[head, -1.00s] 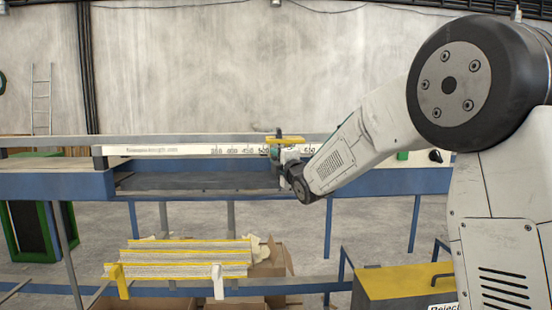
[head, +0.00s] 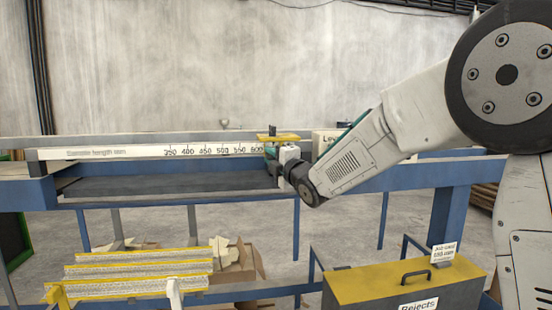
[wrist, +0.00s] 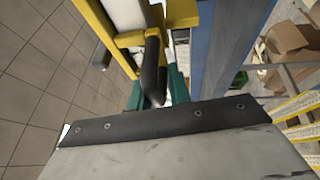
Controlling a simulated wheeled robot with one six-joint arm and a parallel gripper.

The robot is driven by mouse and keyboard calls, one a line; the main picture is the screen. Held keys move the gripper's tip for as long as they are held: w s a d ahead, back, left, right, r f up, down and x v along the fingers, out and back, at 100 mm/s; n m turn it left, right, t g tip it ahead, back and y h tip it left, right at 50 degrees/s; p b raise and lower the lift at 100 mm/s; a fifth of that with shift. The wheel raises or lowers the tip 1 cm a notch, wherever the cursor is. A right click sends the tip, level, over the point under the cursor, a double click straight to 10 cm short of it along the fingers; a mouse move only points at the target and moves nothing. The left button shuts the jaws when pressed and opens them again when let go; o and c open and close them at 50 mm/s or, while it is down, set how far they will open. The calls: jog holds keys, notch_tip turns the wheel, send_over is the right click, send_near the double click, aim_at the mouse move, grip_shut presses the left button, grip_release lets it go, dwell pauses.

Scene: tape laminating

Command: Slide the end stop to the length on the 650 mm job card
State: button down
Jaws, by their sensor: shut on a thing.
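The yellow end stop (head: 284,138) sits on the white length scale (head: 110,153) in the head view, just right of the printed 600. No number shows to the right of it; my arm and the stop cover that stretch. My gripper (head: 274,153) is at the stop's front, with its teal fingers shut on the stop's handle. In the wrist view the stop's yellow frame (wrist: 92,20) fits around the rail, and its black handle (wrist: 152,70) stands between the fingers. The job card (head: 445,254) reads 650 mm in small, blurred print.
A yellow-topped Rejects box (head: 400,280) with a black handle stands at the lower right, the card on it. The blue bench frame (head: 410,178) runs behind my arm.

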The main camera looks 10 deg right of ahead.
jog(key=c, duration=1.6)
grip_release()
jog(key=shift+d+r+t, duration=0.15)
jog(key=shift+r+t, duration=0.15)
jog(key=shift+r, duration=0.25)
jog(key=shift+c, duration=0.2)
jog(key=shift+o, duration=0.9)
jog(key=shift+d, duration=0.15)
jog(key=shift+f, duration=0.1)
jog(key=shift+f, duration=0.2)
jog(key=v, duration=0.7)
jog(key=shift+s, duration=0.4)
jog(key=shift+d, duration=0.1)
